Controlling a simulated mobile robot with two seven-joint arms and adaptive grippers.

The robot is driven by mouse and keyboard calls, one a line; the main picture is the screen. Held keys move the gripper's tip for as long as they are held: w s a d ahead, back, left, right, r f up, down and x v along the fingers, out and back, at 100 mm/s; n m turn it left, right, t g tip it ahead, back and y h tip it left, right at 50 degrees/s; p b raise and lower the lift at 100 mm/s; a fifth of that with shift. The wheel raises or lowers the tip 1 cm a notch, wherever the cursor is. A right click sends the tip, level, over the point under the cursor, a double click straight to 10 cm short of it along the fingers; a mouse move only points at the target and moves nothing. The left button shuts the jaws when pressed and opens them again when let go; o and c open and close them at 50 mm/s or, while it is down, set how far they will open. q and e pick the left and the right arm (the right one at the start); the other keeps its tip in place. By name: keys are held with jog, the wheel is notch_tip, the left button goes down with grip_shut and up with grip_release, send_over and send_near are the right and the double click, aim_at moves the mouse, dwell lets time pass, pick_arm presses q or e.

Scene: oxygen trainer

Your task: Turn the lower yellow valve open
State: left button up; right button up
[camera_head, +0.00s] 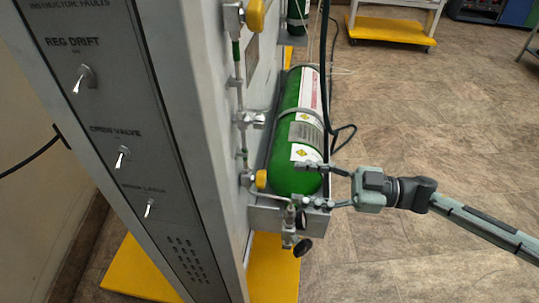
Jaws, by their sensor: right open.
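The lower yellow valve (261,179) is a small yellow knob on the metal pipework along the right side of the grey cabinet. A second, upper yellow valve (255,15) sits higher on the same piping, near the top edge. My right gripper (316,184) comes in from the right, with its fingers pointing left. It is open, and its fingers appear in front of the lower end of the green cylinder. The gripper is to the right of the lower yellow valve, apart from it in the picture. My left gripper is not in view.
The green cylinder (292,178) lies in a metal bracket (316,220) beside the cabinet. Black-knobbed fittings (303,245) hang below it. The cabinet panel (110,110) has toggle switches. A yellow base (272,270) sits beneath. A black cable loops behind the cylinder.

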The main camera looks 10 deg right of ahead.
aim_at(265, 180)
jog(key=x, duration=0.7)
jog(key=shift+s+a+p, duration=0.1)
jog(key=shift+a+p, duration=0.25)
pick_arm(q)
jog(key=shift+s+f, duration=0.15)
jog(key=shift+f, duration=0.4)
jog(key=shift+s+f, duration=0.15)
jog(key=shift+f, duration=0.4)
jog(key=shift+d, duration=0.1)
pick_arm(e)
jog(key=shift+c, duration=0.2)
jog(key=c, duration=1.1)
